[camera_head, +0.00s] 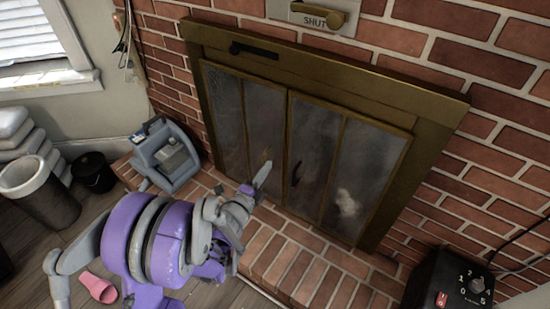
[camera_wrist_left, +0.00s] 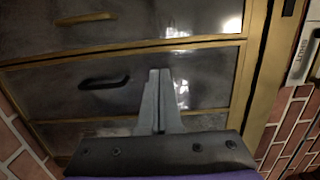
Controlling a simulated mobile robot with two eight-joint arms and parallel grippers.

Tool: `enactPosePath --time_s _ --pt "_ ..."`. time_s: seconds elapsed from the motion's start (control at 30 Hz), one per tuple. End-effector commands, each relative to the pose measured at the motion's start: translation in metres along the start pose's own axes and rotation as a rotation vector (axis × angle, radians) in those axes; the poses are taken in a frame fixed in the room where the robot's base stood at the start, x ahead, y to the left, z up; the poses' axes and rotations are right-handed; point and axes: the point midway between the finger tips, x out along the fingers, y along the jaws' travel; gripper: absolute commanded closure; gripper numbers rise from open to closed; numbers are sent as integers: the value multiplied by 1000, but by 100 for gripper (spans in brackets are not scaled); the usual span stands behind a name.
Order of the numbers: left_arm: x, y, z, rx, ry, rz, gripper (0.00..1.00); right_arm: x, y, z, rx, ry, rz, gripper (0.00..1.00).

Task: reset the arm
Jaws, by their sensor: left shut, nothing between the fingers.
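My left arm (camera_head: 165,240), purple and grey, reaches in from the lower left. My left gripper (camera_head: 264,168) is shut and empty, its tips in front of the fireplace doors (camera_head: 325,130). In the left wrist view the fingers (camera_wrist_left: 159,80) lie together and point at a dark glass panel. A black handle (camera_wrist_left: 104,82) shows left of the fingertips, apart from them in the picture. Whether the tips touch the glass I cannot tell. The doors look closed. My right gripper is not in view.
A brick hearth (camera_head: 300,262) runs below the doors. A grey-blue device (camera_head: 165,155) stands at its left end, near a bin (camera_head: 40,192) and a black bucket (camera_head: 93,172). A black dial box (camera_head: 450,280) is at lower right. A damper lever (camera_head: 325,15) marked SHUT is above.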

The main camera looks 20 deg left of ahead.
Motion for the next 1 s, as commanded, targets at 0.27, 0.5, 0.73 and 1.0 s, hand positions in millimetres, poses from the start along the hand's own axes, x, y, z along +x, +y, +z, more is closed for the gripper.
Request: enactPosePath --time_s 0.27,0.5,0.73,1.0 --pt "-18 0 2 0 0 0 100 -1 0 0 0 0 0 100" --pt "-19 -5 4 -48 -30 15 100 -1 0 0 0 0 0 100" --pt "-41 -23 10 -394 -242 149 100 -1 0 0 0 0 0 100" --pt "-120 -6 -16 -898 -549 422 100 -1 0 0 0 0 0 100"
